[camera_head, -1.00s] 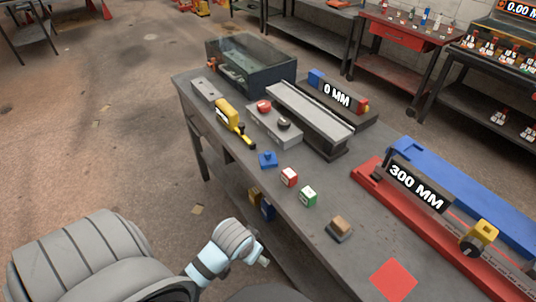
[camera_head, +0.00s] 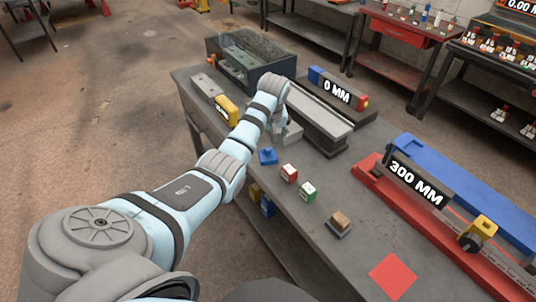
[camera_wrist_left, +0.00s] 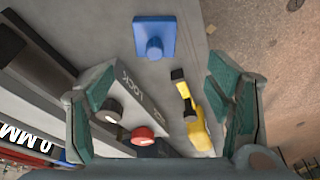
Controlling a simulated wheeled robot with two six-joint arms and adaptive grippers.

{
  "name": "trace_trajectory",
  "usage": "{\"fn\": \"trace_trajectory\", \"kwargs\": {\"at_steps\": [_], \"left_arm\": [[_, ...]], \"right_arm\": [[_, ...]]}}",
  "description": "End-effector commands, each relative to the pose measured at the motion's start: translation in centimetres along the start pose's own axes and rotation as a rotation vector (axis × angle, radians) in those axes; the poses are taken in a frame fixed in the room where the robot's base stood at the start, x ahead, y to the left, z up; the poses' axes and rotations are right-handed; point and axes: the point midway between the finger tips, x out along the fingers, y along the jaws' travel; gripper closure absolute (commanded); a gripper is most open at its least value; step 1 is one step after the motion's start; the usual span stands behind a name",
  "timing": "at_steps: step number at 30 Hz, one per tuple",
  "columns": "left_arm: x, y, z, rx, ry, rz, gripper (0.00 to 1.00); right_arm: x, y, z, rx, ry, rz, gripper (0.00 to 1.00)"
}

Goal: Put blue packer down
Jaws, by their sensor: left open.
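A small blue square piece with a round knob, which looks like the blue packer (camera_head: 267,156), sits on the grey bench (camera_head: 300,225). It shows whole at the top of the left wrist view (camera_wrist_left: 154,36), in front of the fingers and apart from them. My left gripper (camera_head: 287,131) is over the grey block with the red and black knobs, mostly hidden by my own arm in the head view. My right gripper is not in view.
The grey block (camera_wrist_left: 128,118) carries a red knob (camera_wrist_left: 143,135) and a black knob (camera_wrist_left: 113,111). A red square (camera_head: 392,277) marks the bench.

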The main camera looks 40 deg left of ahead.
Motion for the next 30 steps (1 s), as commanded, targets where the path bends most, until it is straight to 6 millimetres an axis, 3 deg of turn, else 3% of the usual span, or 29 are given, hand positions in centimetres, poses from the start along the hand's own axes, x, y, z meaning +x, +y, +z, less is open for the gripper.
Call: {"fn": "trace_trajectory", "kwargs": {"at_steps": [1,7,12,20,30], "left_arm": [[1.3,0.0,0.1,0.001,-0.002,-0.001,0.27],[4.1,0.3,0.0,0.003,0.000,0.000,0.27],[7.5,0.6,-0.1,0.002,0.000,0.001,0.27],[7.9,0.6,-0.2,0.003,0.003,0.002,0.27],[7.9,0.6,-0.2,0.003,0.002,0.002,0.79]], "right_arm": [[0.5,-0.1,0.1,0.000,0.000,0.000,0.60],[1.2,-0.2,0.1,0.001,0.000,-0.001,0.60],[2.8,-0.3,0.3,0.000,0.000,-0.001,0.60],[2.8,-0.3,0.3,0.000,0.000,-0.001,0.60],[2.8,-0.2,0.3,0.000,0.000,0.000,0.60]]}}
